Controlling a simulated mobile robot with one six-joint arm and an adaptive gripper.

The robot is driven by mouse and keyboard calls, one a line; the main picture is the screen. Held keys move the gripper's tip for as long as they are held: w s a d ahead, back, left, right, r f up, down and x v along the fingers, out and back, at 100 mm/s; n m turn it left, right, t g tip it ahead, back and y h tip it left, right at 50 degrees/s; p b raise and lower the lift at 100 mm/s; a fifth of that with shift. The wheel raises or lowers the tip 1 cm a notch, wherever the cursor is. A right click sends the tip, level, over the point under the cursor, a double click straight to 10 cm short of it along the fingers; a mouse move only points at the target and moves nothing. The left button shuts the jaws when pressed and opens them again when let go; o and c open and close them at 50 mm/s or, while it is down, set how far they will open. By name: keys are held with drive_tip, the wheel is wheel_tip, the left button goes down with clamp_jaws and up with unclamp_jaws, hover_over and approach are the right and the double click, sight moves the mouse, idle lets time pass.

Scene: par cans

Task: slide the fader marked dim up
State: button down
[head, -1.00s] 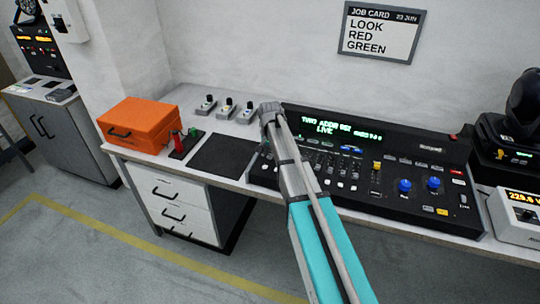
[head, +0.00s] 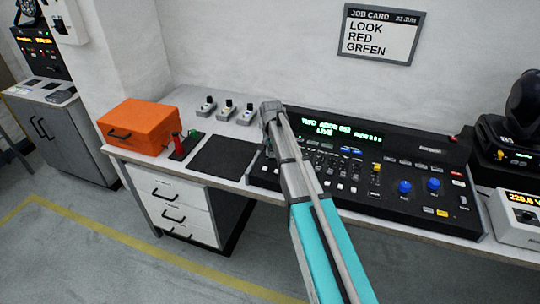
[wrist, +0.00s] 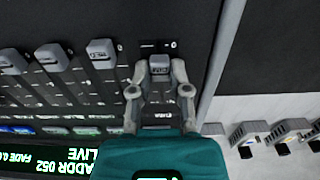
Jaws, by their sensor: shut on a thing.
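The dark lighting console (head: 455,160) stands on the bench. In the wrist view, my gripper (wrist: 160,70) is shut on a grey fader cap (wrist: 159,64), one finger on each side. This fader is the end one of a row, beside the console's edge. The small label by its slot is too blurred and turned to read for sure. Other fader caps (wrist: 102,50) stand to its left in the wrist view, apart from my fingers.
The console's lit green display (wrist: 65,160) shows "LIVE". Several small switch boxes (head: 228,107) stand behind on the bench. An orange case (head: 140,125), a red-handled lever (head: 178,142) and a dark mat (head: 222,158) lie to the left. A job card (head: 381,33) hangs on the wall.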

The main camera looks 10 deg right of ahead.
drive_tip(key=w+d, duration=0.1)
drive_tip(key=w, duration=0.1)
drive_tip(key=w+d, duration=0.1)
drive_tip(key=w, duration=0.1)
drive_tip(key=w+d, duration=0.1)
drive_tip(key=shift+w+d, duration=0.15)
drive_tip(key=shift+w, duration=0.25)
drive_tip(key=c, duration=0.6)
unclamp_jaws()
drive_tip(key=shift+o, duration=0.2)
drive_tip(key=shift+s, duration=0.15)
